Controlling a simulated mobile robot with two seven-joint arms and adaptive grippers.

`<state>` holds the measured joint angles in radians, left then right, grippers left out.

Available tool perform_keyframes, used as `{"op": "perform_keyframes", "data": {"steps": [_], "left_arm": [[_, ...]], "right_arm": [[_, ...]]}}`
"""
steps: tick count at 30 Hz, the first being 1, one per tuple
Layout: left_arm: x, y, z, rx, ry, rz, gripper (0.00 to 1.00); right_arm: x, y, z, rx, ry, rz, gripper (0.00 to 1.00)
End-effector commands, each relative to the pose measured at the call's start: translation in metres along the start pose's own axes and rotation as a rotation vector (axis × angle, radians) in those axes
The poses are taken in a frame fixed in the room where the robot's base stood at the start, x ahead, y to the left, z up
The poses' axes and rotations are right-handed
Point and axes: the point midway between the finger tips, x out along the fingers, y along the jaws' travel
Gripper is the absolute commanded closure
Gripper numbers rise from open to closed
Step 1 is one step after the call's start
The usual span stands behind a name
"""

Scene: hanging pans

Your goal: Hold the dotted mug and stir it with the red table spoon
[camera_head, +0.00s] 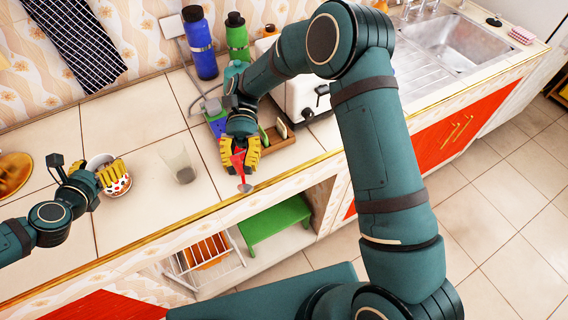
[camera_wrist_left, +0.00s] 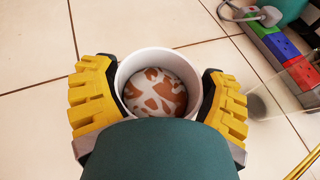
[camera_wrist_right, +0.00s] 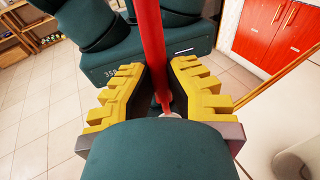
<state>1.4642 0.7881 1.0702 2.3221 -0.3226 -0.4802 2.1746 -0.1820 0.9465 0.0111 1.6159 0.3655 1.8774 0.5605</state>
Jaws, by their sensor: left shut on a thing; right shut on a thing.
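The dotted mug (camera_head: 119,187) is white with reddish-brown spots and stands on the tiled counter at the left. My left gripper (camera_head: 110,174) is shut around its sides. In the left wrist view, the mug (camera_wrist_left: 137,62) is seen from above between the yellow fingers, with brown patches visible inside. The red table spoon (camera_head: 238,161) is in my right gripper (camera_head: 240,152), near the counter's front edge, with its bowl end pointing down. In the right wrist view, its red handle (camera_wrist_right: 150,45) runs between the yellow fingers. The spoon is well to the right of the mug.
A clear glass (camera_head: 179,164) stands between the mug and the spoon. A wooden tray (camera_head: 275,142), a white toaster (camera_head: 300,96), a blue bottle (camera_head: 199,45) and a green bottle (camera_head: 237,38) stand behind the right gripper. A golden plate (camera_head: 14,174) lies at far left.

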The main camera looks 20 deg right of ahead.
Motion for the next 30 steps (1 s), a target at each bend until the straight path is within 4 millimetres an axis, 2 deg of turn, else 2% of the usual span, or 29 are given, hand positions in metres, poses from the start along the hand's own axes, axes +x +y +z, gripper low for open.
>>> {"op": "perform_keyframes", "data": {"steps": [4, 9, 15, 24, 27, 30], "left_arm": [[0.0, 0.0, 0.0, 0.0, 0.001, 0.001, 0.65], [0.0, 0.0, 0.0, 0.0, 0.0, 0.0, 0.65], [0.0, 0.0, 0.0, 0.0, 0.001, 0.001, 0.65], [0.0, 0.0, 0.0, 0.0, 0.0, 0.001, 0.65], [0.0, 0.0, 0.0, 0.0, 0.0, 0.001, 0.65], [0.0, 0.0, 0.0, 0.0, 0.0, 0.001, 0.65]], "right_arm": [[-0.015, -0.049, 0.019, 0.051, 0.005, -0.329, 1.0], [-0.015, -0.116, 0.049, 0.091, 0.006, -0.562, 1.0], [-0.016, -0.178, 0.085, 0.13, 0.01, -0.793, 1.0], [-0.044, -0.282, 0.104, 0.167, 0.017, -0.982, 1.0], [-0.051, -0.314, 0.109, 0.176, 0.021, -1.03, 1.0], [-0.057, -0.335, 0.113, 0.185, 0.022, -1.06, 1.0]]}}
